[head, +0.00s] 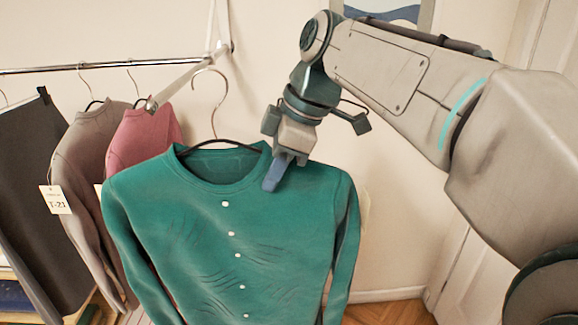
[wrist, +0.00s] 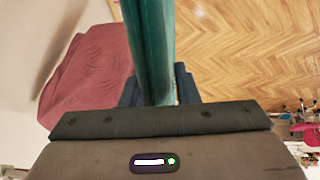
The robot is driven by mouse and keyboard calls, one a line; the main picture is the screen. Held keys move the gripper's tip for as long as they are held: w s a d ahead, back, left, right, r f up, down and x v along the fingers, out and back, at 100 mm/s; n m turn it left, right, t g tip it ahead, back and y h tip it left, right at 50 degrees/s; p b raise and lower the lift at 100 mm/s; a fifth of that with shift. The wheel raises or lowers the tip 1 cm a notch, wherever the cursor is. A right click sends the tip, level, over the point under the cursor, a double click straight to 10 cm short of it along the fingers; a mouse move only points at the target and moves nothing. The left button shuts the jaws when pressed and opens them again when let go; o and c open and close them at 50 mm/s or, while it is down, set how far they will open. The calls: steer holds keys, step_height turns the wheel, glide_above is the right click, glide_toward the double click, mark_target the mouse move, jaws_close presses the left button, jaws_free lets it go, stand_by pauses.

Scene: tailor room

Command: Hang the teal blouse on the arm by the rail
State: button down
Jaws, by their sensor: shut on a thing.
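The teal blouse (head: 235,235) hangs upright on a hanger with a copper-coloured hook (head: 212,100), in front of the other clothes. My gripper (head: 277,178) is shut on the blouse at its shoulder on the right of the collar. In the wrist view the teal cloth (wrist: 150,45) runs edge-on between my blue fingers (wrist: 158,90). A pale arm (head: 180,83) slants down and left from the end of the rail (head: 100,66). The top of the hook overlaps this arm in the head view; I cannot tell whether they touch.
A dark garment (head: 35,190), a taupe top with a tag (head: 85,150) and a pink top (head: 148,140) hang at the left. The pink top also shows left of my fingers in the wrist view (wrist: 90,75).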

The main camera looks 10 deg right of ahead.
mark_target(226, 171)
steer(key=shift+w+a+p, duration=0.15)
steer(key=shift+a+p, duration=0.1)
steer(key=shift+a, duration=1.65)
steer(key=shift+w+a+p, duration=0.1)
steer(key=shift+a+p, duration=0.1)
steer(key=shift+a, duration=1.65)
steer(key=shift+f+b, duration=0.95)
steer(key=shift+f, duration=0.1)
steer(key=c, duration=1)
jaws_free()
steer(key=shift+c, duration=0.2)
steer(key=shift+r, duration=0.1)
